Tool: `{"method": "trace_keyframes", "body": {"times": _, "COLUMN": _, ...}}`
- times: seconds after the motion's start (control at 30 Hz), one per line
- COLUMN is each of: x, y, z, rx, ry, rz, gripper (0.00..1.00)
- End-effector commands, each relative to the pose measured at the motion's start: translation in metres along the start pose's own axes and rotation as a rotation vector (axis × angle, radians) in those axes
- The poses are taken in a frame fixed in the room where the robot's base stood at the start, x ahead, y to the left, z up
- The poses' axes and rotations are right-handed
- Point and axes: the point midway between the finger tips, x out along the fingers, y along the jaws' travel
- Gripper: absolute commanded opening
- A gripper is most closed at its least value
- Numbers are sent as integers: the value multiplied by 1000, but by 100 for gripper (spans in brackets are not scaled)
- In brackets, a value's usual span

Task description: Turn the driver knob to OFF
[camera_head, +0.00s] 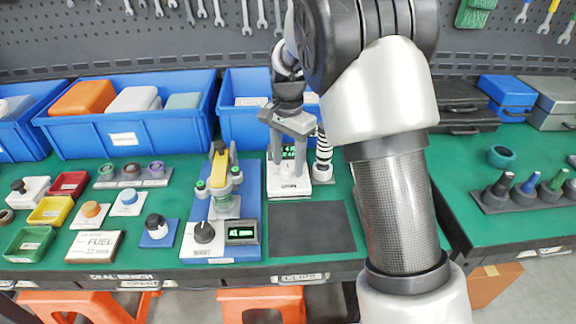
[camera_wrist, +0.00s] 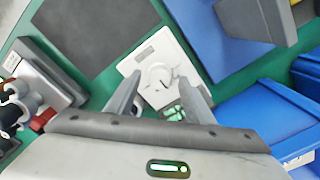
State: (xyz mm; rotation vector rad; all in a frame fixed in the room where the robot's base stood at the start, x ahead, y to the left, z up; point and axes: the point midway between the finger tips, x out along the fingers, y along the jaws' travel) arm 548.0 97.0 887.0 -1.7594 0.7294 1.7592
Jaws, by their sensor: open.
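My gripper (camera_head: 289,145) is open and empty, pointing down over a white unit (camera_head: 290,188) at the back middle of the green bench. In the wrist view, the fingertips (camera_wrist: 159,78) spread on either side of a round, pale dial-like part on the white unit (camera_wrist: 138,62). I cannot tell whether they touch it. A small green-lit display (camera_wrist: 174,113) shows between the fingers. A black knob (camera_head: 204,232) with a white mark stands on the blue tester base (camera_head: 222,252), apart from my gripper. I cannot tell for certain which is the driver knob, nor read its setting.
A black-and-white striped tool (camera_head: 323,158) stands right of the white unit. Blue bins (camera_head: 185,128) line the back. A yellow-topped press (camera_head: 218,165) rises at the left. A dark mat (camera_head: 308,230) in front is clear. Several coloured-collar tools stand on the right bench.

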Motion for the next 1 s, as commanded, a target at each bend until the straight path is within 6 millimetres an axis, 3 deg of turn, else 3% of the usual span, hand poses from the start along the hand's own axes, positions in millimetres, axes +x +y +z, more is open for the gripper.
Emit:
{"method": "trace_keyframes", "body": {"times": 0.37, "x": 8, "y": 0, "z": 0, "rx": 0, "ry": 0, "rz": 0, "gripper": 48}}
{"method": "trace_keyframes", "body": {"times": 0.47, "x": 8, "y": 0, "z": 0, "rx": 0, "ry": 0, "rz": 0, "gripper": 36}}
{"method": "trace_keyframes", "body": {"times": 0.63, "x": 8, "y": 0, "z": 0, "rx": 0, "ry": 0, "rz": 0, "gripper": 8}}
{"method": "trace_keyframes", "body": {"times": 1.0, "x": 6, "y": 0, "z": 0, "rx": -67, "ry": 0, "rz": 0, "gripper": 7}}
